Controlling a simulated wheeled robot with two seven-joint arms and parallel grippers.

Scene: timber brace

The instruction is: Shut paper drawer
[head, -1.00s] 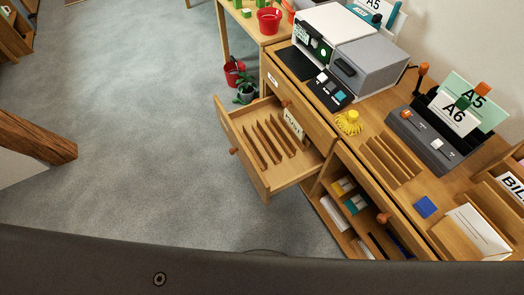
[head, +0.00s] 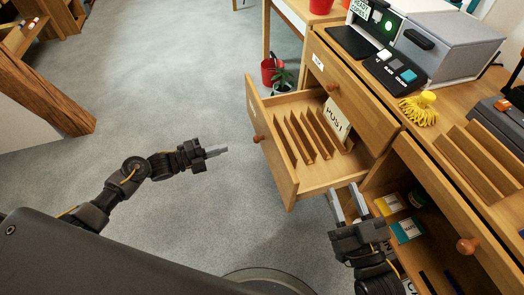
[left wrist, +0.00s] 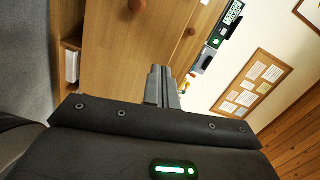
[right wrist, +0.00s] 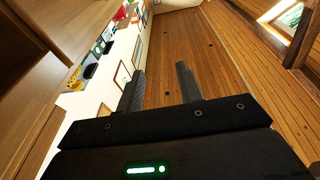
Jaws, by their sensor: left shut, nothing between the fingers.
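The paper drawer (head: 274,154) stands pulled out of the wooden desk, with upright dividers and a card reading "POST" inside. Its front has a round orange-brown knob (head: 258,138). My left gripper (head: 222,151) is shut and empty, pointing at the drawer front from the left, apart from it. In the left wrist view its closed fingers (left wrist: 160,88) show before a wooden front with knobs. My right gripper (head: 347,203) is open and empty, near the drawer's lower right corner; contact cannot be told. In the right wrist view its fingers (right wrist: 160,88) are spread apart.
A second, closed drawer (head: 340,80) with a knob lies above. An open shelf (head: 405,215) with small boxes is to the right. A printer (head: 445,45) and a yellow tassel (head: 420,108) stand on the desktop. A red pot (head: 271,72) is behind.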

